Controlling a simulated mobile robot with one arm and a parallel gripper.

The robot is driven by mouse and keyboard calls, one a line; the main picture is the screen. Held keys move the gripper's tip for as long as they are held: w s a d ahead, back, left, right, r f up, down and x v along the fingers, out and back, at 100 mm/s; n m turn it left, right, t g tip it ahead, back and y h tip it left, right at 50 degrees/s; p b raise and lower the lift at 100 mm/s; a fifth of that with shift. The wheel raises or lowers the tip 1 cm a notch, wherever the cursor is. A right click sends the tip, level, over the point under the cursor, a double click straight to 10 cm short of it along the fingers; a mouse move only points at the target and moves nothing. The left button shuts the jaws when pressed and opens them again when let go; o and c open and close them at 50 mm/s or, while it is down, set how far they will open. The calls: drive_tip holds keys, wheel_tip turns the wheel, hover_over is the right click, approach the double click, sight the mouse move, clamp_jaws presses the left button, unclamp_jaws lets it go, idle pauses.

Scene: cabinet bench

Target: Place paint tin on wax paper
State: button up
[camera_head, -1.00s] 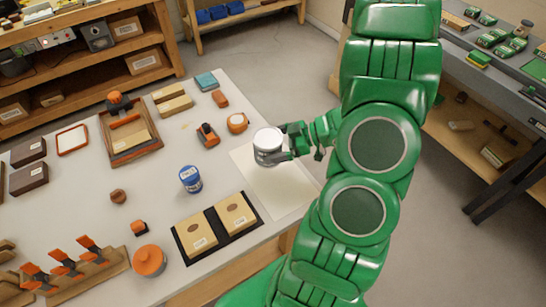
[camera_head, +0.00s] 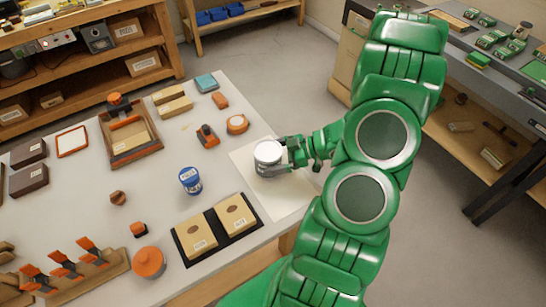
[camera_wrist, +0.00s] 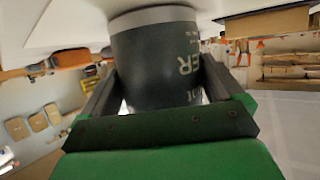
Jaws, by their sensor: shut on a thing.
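A paint tin (camera_head: 268,158) with a pale lid and a dark label is held upright between the fingers of my gripper (camera_head: 280,160). In the wrist view the tin (camera_wrist: 155,62) fills the space between the two dark fingers, its lettering turned round and only partly readable. My gripper is shut on it. The wax paper (camera_head: 290,200) is a pale sheet at the right end of the bench, and the tin is over its upper left part. I cannot tell whether the tin's base touches the sheet.
A blue tin (camera_head: 190,180) stands left of the paper. A black mat (camera_head: 210,228) with two tan boxes lies in front of it. An orange tape roll (camera_head: 237,124) and a small orange-black tool (camera_head: 207,136) lie behind. The lower right of the paper is bare.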

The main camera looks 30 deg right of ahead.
drive_tip(key=o, duration=1.1)
drive_tip(key=shift+f, duration=0.1)
drive_tip(key=v, duration=1.2)
